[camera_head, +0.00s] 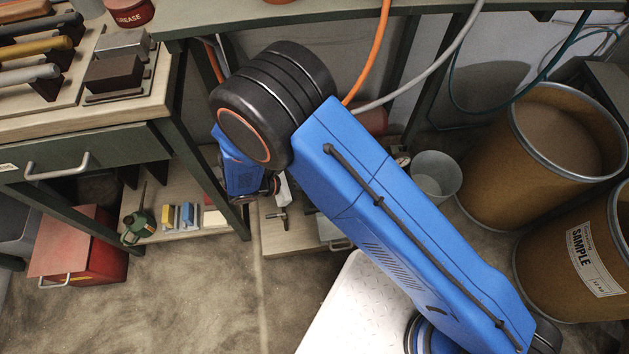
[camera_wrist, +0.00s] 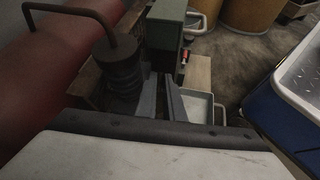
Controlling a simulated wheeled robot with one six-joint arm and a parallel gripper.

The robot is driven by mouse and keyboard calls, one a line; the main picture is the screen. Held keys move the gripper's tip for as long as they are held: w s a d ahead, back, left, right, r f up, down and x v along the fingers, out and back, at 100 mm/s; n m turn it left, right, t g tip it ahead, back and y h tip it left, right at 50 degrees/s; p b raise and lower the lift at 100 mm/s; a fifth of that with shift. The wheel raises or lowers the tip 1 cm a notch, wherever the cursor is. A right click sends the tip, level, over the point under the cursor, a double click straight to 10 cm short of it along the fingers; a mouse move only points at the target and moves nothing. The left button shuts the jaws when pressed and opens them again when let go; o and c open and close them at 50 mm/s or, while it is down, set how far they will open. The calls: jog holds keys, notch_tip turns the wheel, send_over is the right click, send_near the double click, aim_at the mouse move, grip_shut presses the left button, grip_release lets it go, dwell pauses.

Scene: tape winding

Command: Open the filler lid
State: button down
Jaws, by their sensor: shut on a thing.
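In the wrist view my gripper (camera_wrist: 163,82) shows as two narrow grey fingers pointing away from the camera, close together. They are shut on a thin dark part between them, which I cannot identify. A green box (camera_wrist: 165,24) stands just beyond the fingertips, with a small red piece at its lower right. A dark ribbed cylinder (camera_wrist: 118,68) stands left of the fingers, beside a red tank (camera_wrist: 38,72). I cannot make out which part is the filler lid. In the head view my gripper is low under the bench, mostly hidden by my blue arm.
A dark bent handle (camera_wrist: 72,9) rises over the tank. A white tray (camera_wrist: 201,108) lies right of the fingers. In the head view are a red toolbox (camera_head: 80,245), a pale bucket (camera_head: 436,174) and brown drums (camera_head: 560,150). Bare floor (camera_head: 190,285) lies at front left.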

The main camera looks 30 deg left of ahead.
jog(key=c, duration=1.9)
grip_release()
jog(key=shift+o, duration=0.2)
notch_tip(320, 180, up, 10)
jog(key=shift+c, duration=0.7)
